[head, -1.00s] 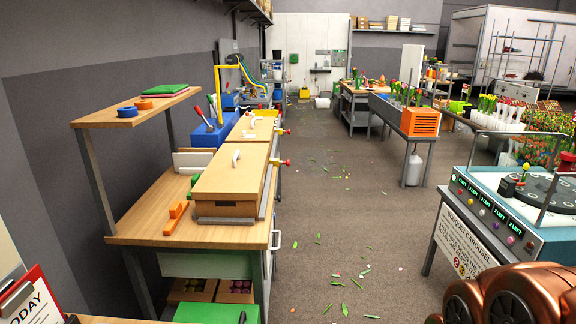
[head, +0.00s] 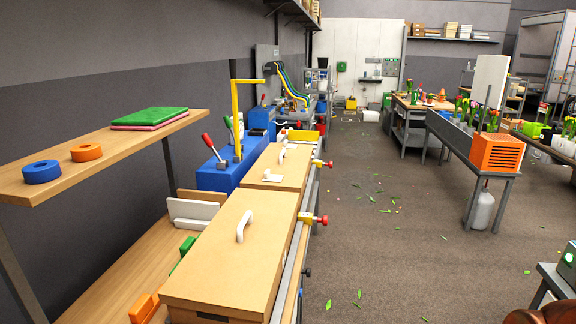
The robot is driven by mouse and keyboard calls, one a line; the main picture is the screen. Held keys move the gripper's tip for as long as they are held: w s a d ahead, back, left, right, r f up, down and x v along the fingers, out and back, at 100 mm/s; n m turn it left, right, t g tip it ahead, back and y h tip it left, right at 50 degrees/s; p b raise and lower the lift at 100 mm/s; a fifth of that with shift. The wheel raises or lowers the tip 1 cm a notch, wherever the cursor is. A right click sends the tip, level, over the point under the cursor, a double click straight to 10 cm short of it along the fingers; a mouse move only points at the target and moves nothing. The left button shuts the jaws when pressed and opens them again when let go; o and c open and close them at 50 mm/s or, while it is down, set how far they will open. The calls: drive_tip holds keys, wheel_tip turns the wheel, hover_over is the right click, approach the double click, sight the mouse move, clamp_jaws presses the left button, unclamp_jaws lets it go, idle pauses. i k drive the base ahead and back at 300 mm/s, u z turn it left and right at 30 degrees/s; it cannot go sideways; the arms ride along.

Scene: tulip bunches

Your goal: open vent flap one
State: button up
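No label in the head view names vent flap one, so I cannot tell which part it is. A long wooden box (head: 228,250) with a flat closed lid and a white handle (head: 244,226) lies on the left bench. A second wooden lid (head: 286,160) with white fittings lies behind it. Red knobs on yellow mounts (head: 313,219) stick out from the bench's right side. An orange box with dark louvre slats (head: 496,153) stands on the grey table at right. My gripper is not in view; only a copper-coloured part of mine shows at the bottom right corner.
A wooden shelf (head: 130,143) with tape rolls and a green pad overhangs the bench at left. A blue box with red and green levers (head: 225,172) stands by the wall. The aisle floor (head: 390,250) is open, with scattered leaves.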

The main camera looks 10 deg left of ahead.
sight(268, 178)
drive_tip(key=i, duration=2.5)
drive_tip(key=u, duration=3.55)
